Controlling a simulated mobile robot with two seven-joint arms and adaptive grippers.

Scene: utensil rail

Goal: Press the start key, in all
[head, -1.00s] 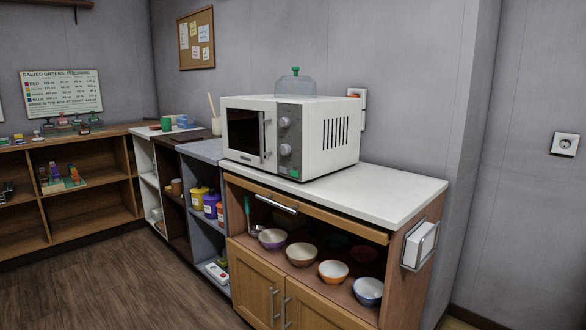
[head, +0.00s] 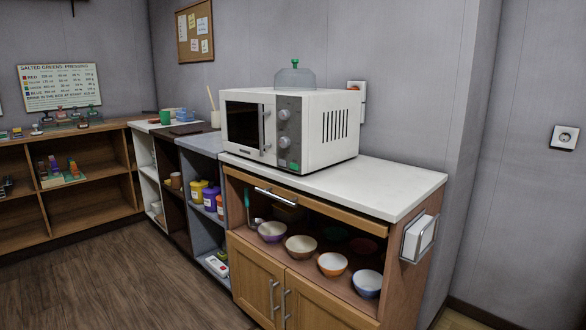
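A white microwave (head: 325,130) stands on the white worktop of the cabinet, its door shut. Its dark grey control panel (head: 290,126) carries two round knobs, one above the other. A small green key (head: 294,166) sits at the bottom right of this panel, with a darker key to its left. I take the green one to be the start key, but no label is legible. Neither of my grippers is in view.
A glass dome (head: 294,76) with a green knob sits on the microwave. The worktop (head: 385,185) right of it is bare. Several bowls (head: 301,246) stand in the open shelf below. A towel holder (head: 419,239) juts from the cabinet's right side. Wooden floor (head: 90,280) is clear at left.

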